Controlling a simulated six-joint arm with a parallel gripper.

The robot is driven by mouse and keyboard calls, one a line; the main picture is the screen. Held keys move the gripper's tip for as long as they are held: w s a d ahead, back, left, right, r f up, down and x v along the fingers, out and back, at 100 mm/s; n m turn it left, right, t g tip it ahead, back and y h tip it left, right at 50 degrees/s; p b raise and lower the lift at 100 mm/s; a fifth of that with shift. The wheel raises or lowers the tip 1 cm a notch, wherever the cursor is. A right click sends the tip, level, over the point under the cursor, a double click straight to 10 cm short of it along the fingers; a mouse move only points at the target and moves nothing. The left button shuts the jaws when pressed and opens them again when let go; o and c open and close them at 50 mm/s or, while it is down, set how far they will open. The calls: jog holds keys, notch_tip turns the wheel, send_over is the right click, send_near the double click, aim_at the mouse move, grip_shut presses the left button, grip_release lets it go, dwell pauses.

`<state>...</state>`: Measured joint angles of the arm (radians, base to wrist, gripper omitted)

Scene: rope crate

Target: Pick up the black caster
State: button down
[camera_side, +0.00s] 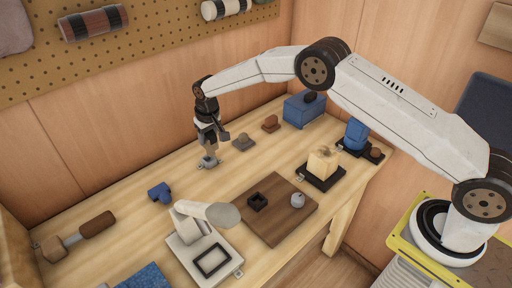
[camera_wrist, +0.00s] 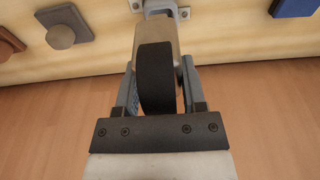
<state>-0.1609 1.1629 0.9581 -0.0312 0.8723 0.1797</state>
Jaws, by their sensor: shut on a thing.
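The black caster (camera_wrist: 156,82) shows in the wrist view as a dark, rounded wheel between the two fingers. A beige block-like part shows just beyond it. My gripper (camera_wrist: 157,72) is shut on the caster, with one finger on each side. In the side view my gripper (camera_side: 211,138) points down near the back of the wooden bench (camera_side: 130,205), and the caster is hard to make out against the dark fingers. A grey metal bracket (camera_side: 208,162) is on the bench directly below. I cannot tell whether the caster touches it.
A grey knobbed piece (camera_side: 243,142), a brown one (camera_side: 271,124) and a blue box (camera_side: 304,109) stand to the right. A blue part (camera_side: 160,192) and a mallet (camera_side: 75,238) lie to the left. A lamp-like white fixture (camera_side: 205,258) and brown board (camera_side: 290,222) are in front.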

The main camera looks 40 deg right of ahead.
jog(key=s+r, duration=0.2)
jog(key=r, duration=0.1)
jog(key=s+r, duration=0.1)
jog(key=shift+s+d+r, duration=0.25)
jog(key=shift+s+r, duration=0.1)
jog(key=shift+s, duration=0.05)
jog(key=s+d+r, duration=0.1)
jog(key=s+r, duration=0.2)
jog(key=s, duration=0.5)
jog(key=shift+s+r, duration=0.25)
jog(key=shift+r, duration=0.05)
